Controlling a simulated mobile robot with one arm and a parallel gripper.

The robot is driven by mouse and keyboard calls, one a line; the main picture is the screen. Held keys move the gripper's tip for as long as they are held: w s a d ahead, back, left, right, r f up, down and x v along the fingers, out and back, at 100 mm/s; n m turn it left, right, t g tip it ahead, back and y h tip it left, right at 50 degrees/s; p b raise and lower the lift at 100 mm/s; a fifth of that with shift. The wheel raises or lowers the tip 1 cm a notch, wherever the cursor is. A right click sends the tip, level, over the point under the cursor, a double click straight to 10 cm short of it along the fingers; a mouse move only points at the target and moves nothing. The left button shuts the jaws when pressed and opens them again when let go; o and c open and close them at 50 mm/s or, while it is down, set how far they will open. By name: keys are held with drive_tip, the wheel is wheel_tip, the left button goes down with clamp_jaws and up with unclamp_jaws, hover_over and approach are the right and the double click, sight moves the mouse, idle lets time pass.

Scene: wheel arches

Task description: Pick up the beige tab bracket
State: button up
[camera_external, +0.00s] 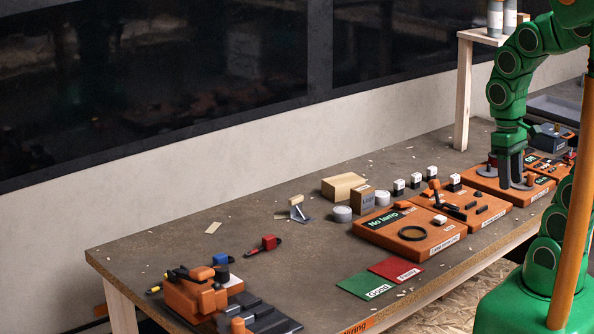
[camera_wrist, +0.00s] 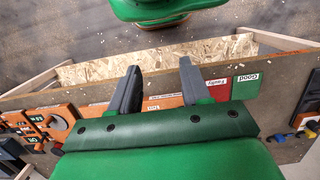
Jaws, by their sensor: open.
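A small bracket with a beige tab on top (camera_external: 297,200) and a grey lower part stands on the bench, left of the tan block; it looks like the beige tab bracket. I cannot make it out in the wrist view. My gripper (camera_external: 510,182) points down over the orange panels at the right end of the bench, well to the right of the bracket. In the wrist view its two dark fingers (camera_wrist: 160,68) are apart with nothing between them.
A tan block (camera_external: 343,186), a brown box (camera_external: 362,199) and round grey tins (camera_external: 342,214) stand right of the bracket. Orange panels (camera_external: 410,232) line the front edge, with green (camera_external: 362,286) and red (camera_external: 396,270) cards nearby. The bench left of the bracket is mostly clear.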

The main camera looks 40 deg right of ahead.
drive_tip(key=m+y, duration=1.1)
drive_tip(key=m, duration=0.2)
hover_over(298, 197)
drive_tip(key=s+d, duration=0.2)
drive_tip(key=s, duration=0.6)
wheel_tip(298, 197, down, 9)
drive_tip(key=w+d+f+m, duration=0.1)
drive_tip(key=w+f, duration=0.2)
drive_tip(key=w+d+f+m+y, duration=0.1)
drive_tip(key=w+f, duration=0.2)
drive_tip(key=f, duration=0.1)
drive_tip(key=w+d+f+m+y, duration=0.1)
drive_tip(key=w+f+m, duration=0.1)
drive_tip(key=w+f, duration=0.1)
drive_tip(key=shift+w+d+f+t, duration=0.1)
drive_tip(key=shift+d+f+t, duration=0.05)
drive_tip(key=shift+f, duration=0.2)
drive_tip(key=shift+w+d+f+t, duration=0.1)
drive_tip(key=shift+f+t, duration=0.05)
drive_tip(key=shift+f, duration=0.2)
drive_tip(key=shift+r+x, duration=0.15)
drive_tip(key=shift+x, duration=1.8)
drive_tip(key=shift+r+x, duration=0.15)
drive_tip(key=shift+x, duration=1.8)
drive_tip(key=shift+a+y, duration=0.1)
drive_tip(key=shift+y, duration=0.2)
clamp_jaws()
